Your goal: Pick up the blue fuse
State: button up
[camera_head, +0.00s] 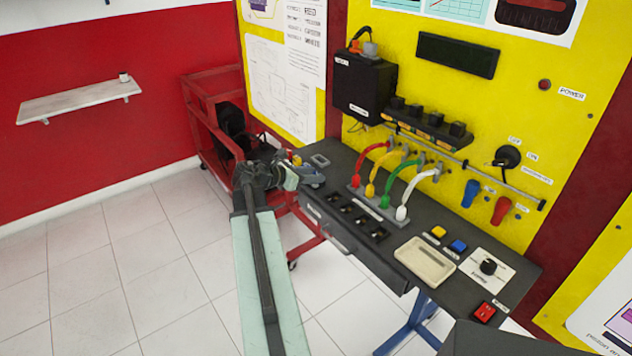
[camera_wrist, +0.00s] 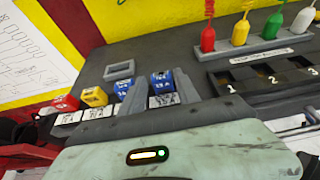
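In the wrist view a blue fuse (camera_wrist: 162,82) with white lettering sits on the dark bench, seen between my gripper's fingertips. A second blue fuse (camera_wrist: 122,87) is just left of the left finger. My gripper (camera_wrist: 160,88) is open, one grey finger on each side of the first blue fuse, with gaps visible; I cannot tell whether it touches. A yellow fuse (camera_wrist: 95,97) and a red fuse (camera_wrist: 66,103) stand farther left. White labels lie in front of the fuses.
A block with numbered slots (camera_head: 357,215) lies right of my gripper. Behind it a grey strip (camera_head: 374,208) carries red, yellow, green and white leads. A grey frame (camera_wrist: 119,70) lies behind the fuses. A beige tray (camera_head: 424,261) is farther right on the bench.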

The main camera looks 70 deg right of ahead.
jog(key=b+x, duration=0.1)
jog(key=x, duration=0.4)
jog(key=shift+a, duration=0.1)
jog(key=shift+a+r, duration=0.1)
jog(key=shift+r, duration=0.05)
grip_shut()
